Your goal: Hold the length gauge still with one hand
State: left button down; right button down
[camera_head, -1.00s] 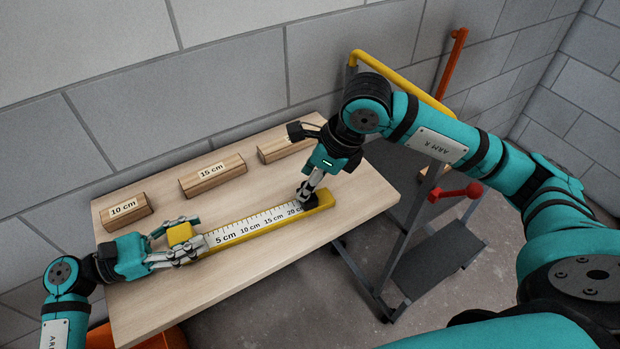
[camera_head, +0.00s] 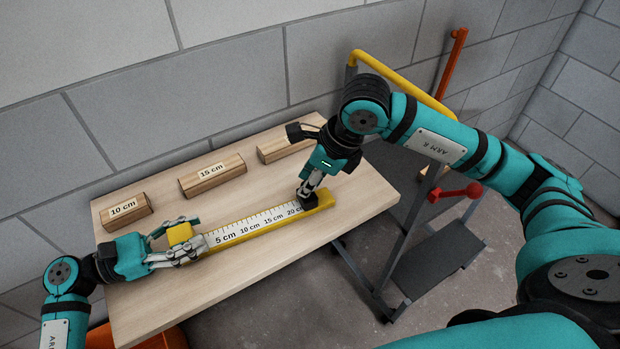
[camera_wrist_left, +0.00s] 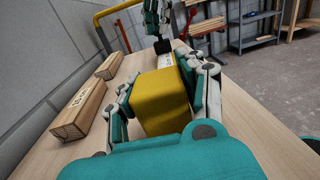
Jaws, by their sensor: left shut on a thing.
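The length gauge (camera_head: 250,231) lies along the front of the tabletop, a yellow bar with a white scale marked 5 to 20 cm. Its yellow end block (camera_head: 180,233) is at the left. My left gripper (camera_head: 184,236) is shut on this block, with a finger on each side; the block also fills the middle of the left wrist view (camera_wrist_left: 160,100). A dark piece (camera_head: 308,201) sits on the gauge near the 20 cm mark. My right gripper (camera_head: 309,190) points down at it; whether its fingers are closed on it is unclear.
Wooden battens labelled 10 cm (camera_head: 127,212) and 15 cm (camera_head: 212,176) lie along the back of the table, with another batten (camera_head: 281,151) partly behind my right gripper. A cart with a yellow rail (camera_head: 415,84) stands right of the table.

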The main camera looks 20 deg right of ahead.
jog(key=a, duration=1.1)
jog(key=shift+s+a, duration=0.2)
jog(key=c, duration=1.1)
grip_release()
jog(key=shift+d, duration=0.1)
jog(key=v, duration=1.2)
